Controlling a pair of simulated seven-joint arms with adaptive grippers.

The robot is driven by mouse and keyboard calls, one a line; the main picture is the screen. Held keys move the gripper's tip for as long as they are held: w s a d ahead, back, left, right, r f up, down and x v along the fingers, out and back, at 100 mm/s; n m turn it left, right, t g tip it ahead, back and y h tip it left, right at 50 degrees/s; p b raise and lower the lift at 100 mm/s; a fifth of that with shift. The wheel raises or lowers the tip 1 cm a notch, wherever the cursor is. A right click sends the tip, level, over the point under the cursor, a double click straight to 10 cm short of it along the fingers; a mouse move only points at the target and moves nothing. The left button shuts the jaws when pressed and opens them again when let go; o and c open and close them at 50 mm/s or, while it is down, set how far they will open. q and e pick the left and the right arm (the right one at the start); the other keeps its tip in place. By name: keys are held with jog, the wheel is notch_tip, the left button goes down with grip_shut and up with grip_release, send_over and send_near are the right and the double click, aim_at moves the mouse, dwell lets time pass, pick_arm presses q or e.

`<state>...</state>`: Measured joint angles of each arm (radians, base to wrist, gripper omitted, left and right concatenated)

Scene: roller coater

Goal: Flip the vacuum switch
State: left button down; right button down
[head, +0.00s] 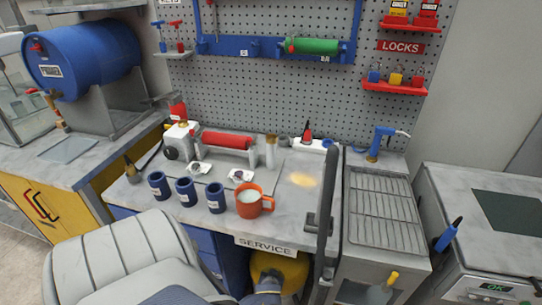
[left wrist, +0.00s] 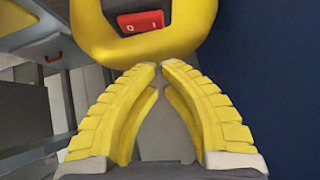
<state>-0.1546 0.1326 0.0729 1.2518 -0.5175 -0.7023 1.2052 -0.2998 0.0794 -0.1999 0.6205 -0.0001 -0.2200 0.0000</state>
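The yellow vacuum (head: 290,268) stands low under the front edge of the service bench in the head view, partly hidden by a grey part in front of it. In the left wrist view the yellow vacuum body (left wrist: 95,38) fills the top. A red switch (left wrist: 141,22) with a white mark sits in a recess of it; which way it is set I cannot tell. My left gripper (left wrist: 160,65) has yellow ribbed fingers with tips almost together and nothing visible between them. The tips appear just below the switch, against the yellow rim; contact is unclear. My right gripper is not in view.
The bench (head: 300,205) carries several blue mugs, an orange mug (head: 250,201) and a red roller coater (head: 228,141). A blue cabinet wall (left wrist: 275,90) stands close on the right of my left gripper. A grey rack cabinet (head: 385,215) stands right of the bench.

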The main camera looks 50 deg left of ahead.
pick_arm(q)
jog(key=shift+s+a+f, duration=0.1)
jog(key=shift+a+f, duration=0.05)
jog(key=shift+f, duration=0.85)
jog(key=shift+s+a+f, duration=0.1)
jog(key=shift+f, duration=0.85)
jog(key=shift+f, duration=0.1)
